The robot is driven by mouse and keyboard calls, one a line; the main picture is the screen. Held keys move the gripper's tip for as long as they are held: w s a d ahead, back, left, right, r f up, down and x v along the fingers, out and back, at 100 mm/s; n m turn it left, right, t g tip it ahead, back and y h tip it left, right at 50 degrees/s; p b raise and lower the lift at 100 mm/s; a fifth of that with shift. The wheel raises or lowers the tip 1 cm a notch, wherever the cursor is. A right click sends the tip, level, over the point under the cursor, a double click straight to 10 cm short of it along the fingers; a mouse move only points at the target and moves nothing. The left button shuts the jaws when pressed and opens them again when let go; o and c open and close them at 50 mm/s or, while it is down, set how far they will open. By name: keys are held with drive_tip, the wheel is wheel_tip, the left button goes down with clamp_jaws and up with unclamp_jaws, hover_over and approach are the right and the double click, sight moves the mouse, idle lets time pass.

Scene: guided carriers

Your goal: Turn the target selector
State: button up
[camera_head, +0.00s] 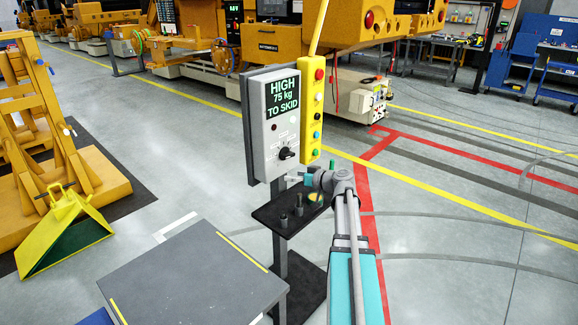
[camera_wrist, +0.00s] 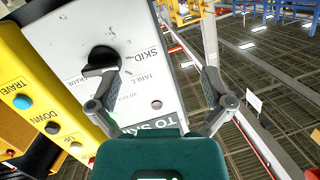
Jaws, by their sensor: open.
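The target selector is a black rotary knob (camera_head: 286,153) low on the grey control panel (camera_head: 272,140), whose screen reads "HIGH 75 kg TO SKID". My gripper (camera_head: 303,178) is just below and right of the knob in the head view. In the wrist view my gripper (camera_wrist: 160,78) has its fingers spread wide and empty; the left finger is close to the knob, and contact cannot be told.
A yellow button pendant (camera_head: 312,110) hangs at the panel's right side. A small black shelf (camera_head: 268,212) with dark pegs is under the panel. A grey table (camera_head: 195,275) stands at the front left. Yellow machinery (camera_head: 270,45) fills the back. Floor at right is clear.

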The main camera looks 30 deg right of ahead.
sight(291, 156)
drive_tip(key=s+d+t+h+b, duration=0.1)
drive_tip(key=d+t+h+b, duration=0.1)
drive_tip(key=d, duration=0.7)
drive_tip(key=shift+s+d+r+m+t, duration=0.2)
drive_tip(key=shift+d+r+m+t, duration=0.15)
drive_tip(key=shift+t, duration=0.25)
drive_tip(key=shift+a, duration=0.1)
drive_tip(key=x, duration=1.3)
drive_tip(key=shift+w+a+f, duration=0.1)
drive_tip(key=shift+w, duration=0.3)
drive_tip(key=c, duration=0.9)
drive_tip(key=shift+o, duration=0.2)
